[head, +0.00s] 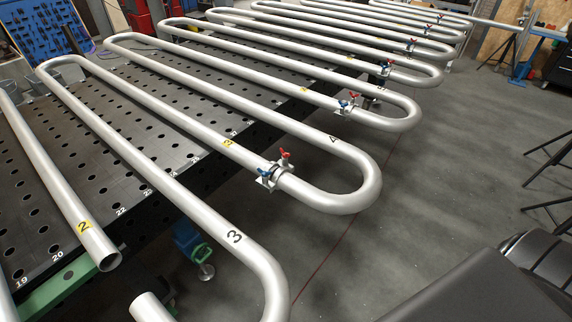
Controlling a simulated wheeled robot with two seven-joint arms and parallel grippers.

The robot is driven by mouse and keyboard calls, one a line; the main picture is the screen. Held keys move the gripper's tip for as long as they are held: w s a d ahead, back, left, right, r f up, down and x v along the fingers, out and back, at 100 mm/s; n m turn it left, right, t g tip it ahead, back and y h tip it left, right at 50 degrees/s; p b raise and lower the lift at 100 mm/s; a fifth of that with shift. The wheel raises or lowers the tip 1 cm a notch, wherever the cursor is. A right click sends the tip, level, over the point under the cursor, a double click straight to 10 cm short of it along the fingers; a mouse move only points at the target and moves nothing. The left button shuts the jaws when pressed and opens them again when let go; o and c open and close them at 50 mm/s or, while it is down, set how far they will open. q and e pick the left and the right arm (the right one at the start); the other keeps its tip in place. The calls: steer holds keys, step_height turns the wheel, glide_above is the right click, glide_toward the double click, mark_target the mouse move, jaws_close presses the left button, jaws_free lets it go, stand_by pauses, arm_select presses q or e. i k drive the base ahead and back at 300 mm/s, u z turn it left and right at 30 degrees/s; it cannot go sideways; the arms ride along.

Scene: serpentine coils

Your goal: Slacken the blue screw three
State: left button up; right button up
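A small clamp (271,180) sits on the silver pipe beside a yellow label 3 (228,143), near the pipe's bend. It carries a blue screw (264,172) on its left and a red screw (285,154) on its right. The screws are small, and I cannot tell how tight they are. Neither of my grippers shows in the head view, and nothing touches the clamp.
Silver serpentine pipes lie across a black perforated table (110,150). More clamps with blue and red screws, such as one (347,104), sit farther back. An open pipe end (106,258) is at left.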

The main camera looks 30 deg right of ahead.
mark_target(263, 173)
steer(key=z, duration=0.5)
steer(key=k, duration=1.15)
steer(key=u, duration=0.85)
steer(key=i, duration=0.5)
